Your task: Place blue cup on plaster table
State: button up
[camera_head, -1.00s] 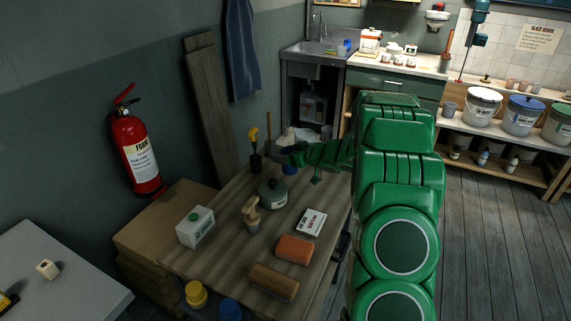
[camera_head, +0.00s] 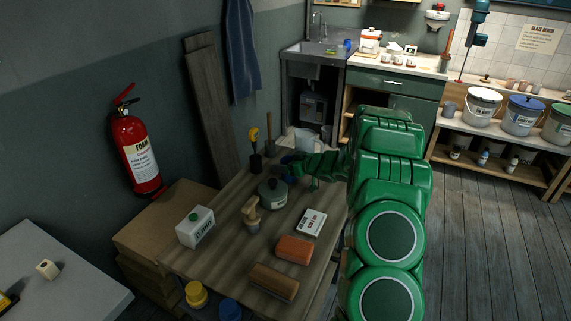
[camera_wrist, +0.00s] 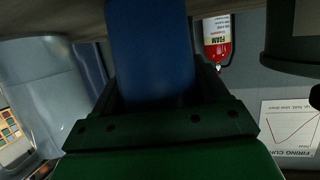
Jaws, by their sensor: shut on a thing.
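The blue cup (camera_wrist: 152,45) is between the jaws of my gripper (camera_wrist: 155,100) in the wrist view. In the head view my gripper (camera_head: 294,162) is at the back of the wooden table, with the dark blue cup (camera_head: 288,170) showing small and partly covered. The wooden table (camera_head: 225,258) shows as a brown surface at the top of the wrist view, close to the cup's end. I cannot tell whether the cup touches it.
A white box (camera_head: 312,222), an orange block (camera_head: 294,249), a brown block (camera_head: 273,281) and a carton (camera_head: 195,228) occupy the front of the table.

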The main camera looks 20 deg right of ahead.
jog(key=shift+f, duration=0.1)
jog(key=o, duration=1.1)
